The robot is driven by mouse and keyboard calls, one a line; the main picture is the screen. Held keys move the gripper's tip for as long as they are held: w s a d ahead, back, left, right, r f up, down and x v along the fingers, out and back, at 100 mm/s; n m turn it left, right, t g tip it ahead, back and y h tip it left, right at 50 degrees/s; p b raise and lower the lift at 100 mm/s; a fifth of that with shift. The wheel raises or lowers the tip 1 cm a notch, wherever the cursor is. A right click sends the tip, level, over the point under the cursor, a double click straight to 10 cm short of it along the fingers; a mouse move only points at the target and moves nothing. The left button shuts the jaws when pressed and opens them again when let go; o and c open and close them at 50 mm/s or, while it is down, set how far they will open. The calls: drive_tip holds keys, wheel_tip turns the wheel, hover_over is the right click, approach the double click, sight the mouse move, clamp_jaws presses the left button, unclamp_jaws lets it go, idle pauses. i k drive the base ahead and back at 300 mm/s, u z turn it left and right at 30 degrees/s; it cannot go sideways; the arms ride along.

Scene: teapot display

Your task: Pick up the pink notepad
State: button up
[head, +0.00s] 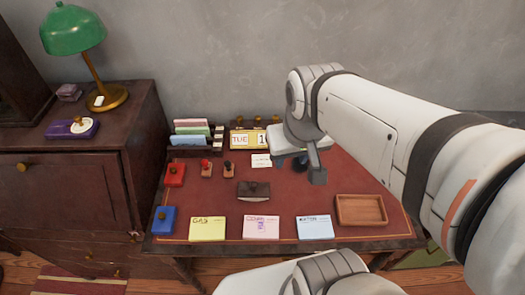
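The pink notepad (261,228) lies flat near the front edge of the red-topped desk (227,190), between a yellow notepad (207,228) and a light blue notepad (314,227). It has handwriting along its top and a small drawing on it. My gripper (302,170) hangs over the back right part of the desk, behind and to the right of the pink notepad and well apart from it. One grey finger shows below the wrist. The rest is hidden by my arm, so I cannot tell its opening.
An empty wooden tray (361,210) sits at the front right. A dark blotter (254,190) is behind the pink notepad. Red (175,174) and blue (163,220) boxes line the left side. Stamps, a card holder (195,138) and a calendar (247,139) stand farther back.

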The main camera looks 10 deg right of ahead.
sight(260, 228)
drive_tip(key=z, duration=2.3)
drive_tip(key=k, duration=2.65)
drive_tip(key=u, duration=0.55)
drive_tip(key=i, duration=1)
drive_tip(key=u, duration=0.1)
